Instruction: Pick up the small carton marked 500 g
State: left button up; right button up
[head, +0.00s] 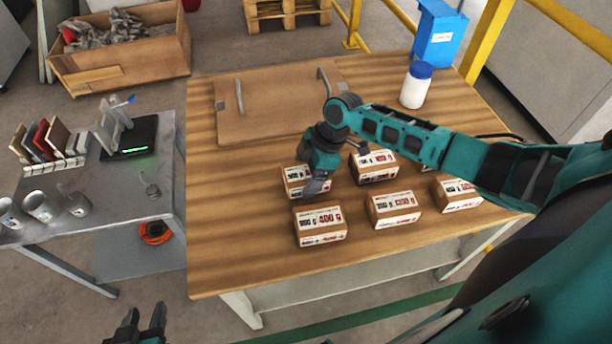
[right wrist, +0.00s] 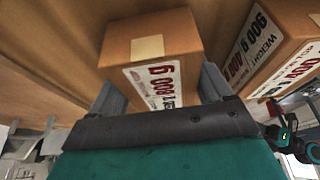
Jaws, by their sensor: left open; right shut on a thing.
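Several small brown cartons with white weight labels stand on the wooden table. My right gripper (head: 316,186) is at the back left carton (head: 292,178), which it partly covers. In the right wrist view its fingers (right wrist: 162,90) are shut on a carton (right wrist: 150,45), one on each side. The label there is upside down and looks like 800 g or 500 g; I cannot be sure. The front left carton (head: 320,226) seems to read 400 g. Others are the front middle carton (head: 393,209) and back middle carton (head: 374,166). My left gripper (head: 140,326) is open and empty, low at the bottom left.
A right-hand carton (head: 457,194) stands near the table's right side, by my right arm. A wooden board with handles (head: 275,105), a white bottle with a blue lid (head: 416,87) and a blue box (head: 438,35) are farther back. The table's front left is clear.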

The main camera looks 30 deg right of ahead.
jog(key=c, duration=0.7)
jog(key=shift+c, duration=0.5)
